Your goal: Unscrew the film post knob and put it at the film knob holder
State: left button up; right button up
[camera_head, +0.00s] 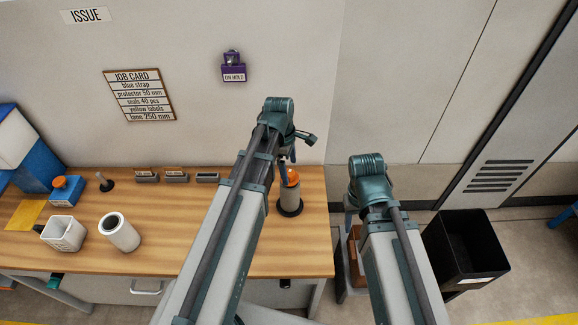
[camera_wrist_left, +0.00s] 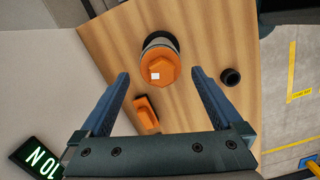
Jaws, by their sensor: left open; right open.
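The orange film post knob (camera_head: 292,177) sits on top of the pale film post (camera_head: 290,198), which stands upright on a round black base near the table's right end. In the left wrist view the knob (camera_wrist_left: 160,68) is six-sided with a white square on top. My left gripper (camera_wrist_left: 160,80) is open, its blue fingers on either side of the knob with gaps, and it points down over it; in the head view the gripper (camera_head: 288,158) is just above the knob. My right gripper (camera_head: 349,212) is beyond the table's right edge, mostly hidden. I cannot tell which object is the film knob holder.
In the left wrist view, a small black round piece (camera_wrist_left: 231,77) and an orange block (camera_wrist_left: 146,114) are near the post. A white roll (camera_head: 120,234), a white basket (camera_head: 63,235) and a blue box (camera_head: 66,192) stand at the left. A black bin (camera_head: 466,252) is at the right.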

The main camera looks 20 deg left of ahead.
aim_at(289, 171)
pick_arm(q)
jog(key=m, duration=0.6)
jog(key=shift+w+m+g, duration=0.1)
jog(key=shift+m+g, duration=0.2)
jog(key=shift+m, duration=0.1)
notch_tip(289, 171, down, 4)
jog(key=b, duration=0.3)
jog(key=shift+r+b, duration=0.15)
jog(key=shift+b, duration=0.2)
jog(key=shift+r, duration=0.1)
jog(key=shift+c, duration=0.4)
grip_shut()
